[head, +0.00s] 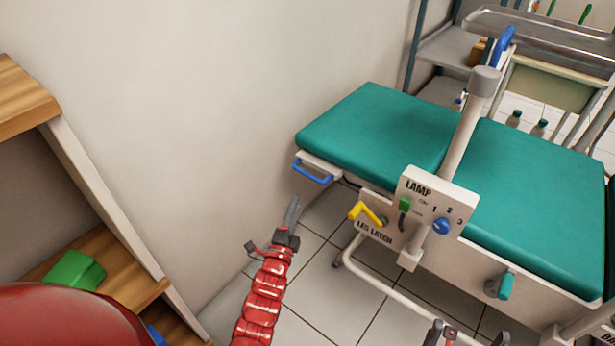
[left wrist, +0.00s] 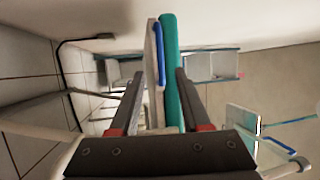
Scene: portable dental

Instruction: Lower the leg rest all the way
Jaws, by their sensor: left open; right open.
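The teal leg rest (head: 375,128) is the left pad of the dental chair and looks raised, roughly level with the teal seat pad (head: 535,190). A blue handle (head: 312,172) sits on its near left end; it also shows in the left wrist view (left wrist: 159,55). The yellow leg latch lever (head: 366,213) is on the chair's side above the "LEG LATCH" label. My left gripper (head: 292,212) is open and empty, just below and left of the blue handle, apart from it. In the left wrist view, the leg rest edge (left wrist: 172,75) appears between its fingers. My right gripper (head: 468,330) is open at the bottom edge.
A lamp panel (head: 425,208) with a green switch and blue knob stands right of the latch, with a post above. A teal side knob (head: 505,286) is lower right. A wooden shelf (head: 110,270) is at left. Tiled floor is clear below the leg rest; a wall stands behind.

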